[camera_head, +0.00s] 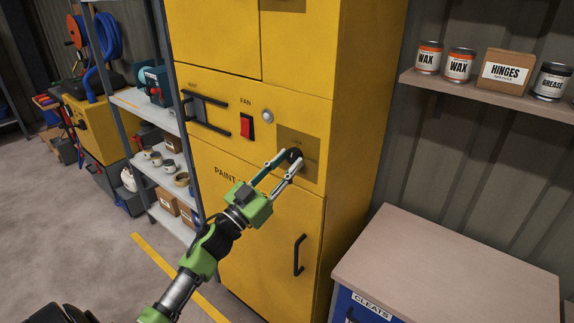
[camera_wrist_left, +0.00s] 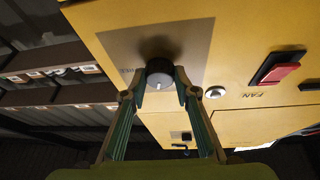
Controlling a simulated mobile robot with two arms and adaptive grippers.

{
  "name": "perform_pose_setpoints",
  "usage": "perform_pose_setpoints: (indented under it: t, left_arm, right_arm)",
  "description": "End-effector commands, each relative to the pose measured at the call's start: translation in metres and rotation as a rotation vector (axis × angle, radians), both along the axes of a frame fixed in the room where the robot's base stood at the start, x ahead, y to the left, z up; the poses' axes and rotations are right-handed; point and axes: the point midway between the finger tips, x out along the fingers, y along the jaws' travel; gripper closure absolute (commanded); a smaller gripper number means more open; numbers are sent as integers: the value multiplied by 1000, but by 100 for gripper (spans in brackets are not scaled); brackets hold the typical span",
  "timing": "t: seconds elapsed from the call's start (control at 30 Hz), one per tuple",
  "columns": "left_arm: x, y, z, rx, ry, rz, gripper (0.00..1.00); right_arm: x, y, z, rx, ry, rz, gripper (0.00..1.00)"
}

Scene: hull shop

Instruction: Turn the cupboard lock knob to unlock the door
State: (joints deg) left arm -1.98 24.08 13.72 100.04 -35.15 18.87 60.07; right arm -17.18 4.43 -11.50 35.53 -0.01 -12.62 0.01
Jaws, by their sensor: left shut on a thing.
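The yellow cupboard (camera_head: 255,185) fills the middle of the head view, its lower door marked PAINT and shut against the frame. The black lock knob (camera_head: 294,154) sits on a darker square plate above that door. My left gripper (camera_head: 289,160) reaches up to the knob with its fingers around it. In the left wrist view the two fingertips press on either side of the knob (camera_wrist_left: 159,74), which has a pale mark on its face. My left gripper is shut on it. Part of the knob is hidden by the fingers. My right gripper is not in view.
A red fan switch (camera_head: 247,126) and a round pale button (camera_head: 268,116) sit left of the knob. A black door handle (camera_head: 299,255) is below. A bench (camera_head: 450,262) stands at the right, under a shelf (camera_head: 490,92) with cans and a box.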

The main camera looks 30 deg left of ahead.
Motion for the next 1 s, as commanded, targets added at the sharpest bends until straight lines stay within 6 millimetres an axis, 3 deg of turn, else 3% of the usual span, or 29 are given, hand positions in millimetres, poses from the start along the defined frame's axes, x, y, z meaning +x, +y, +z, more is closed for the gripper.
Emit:
perform_pose_setpoints:
  t: [1.0]
  left_arm:
    - [1, 8, 8, 961, -75, -2, 94]
  right_arm:
    - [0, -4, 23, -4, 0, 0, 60]
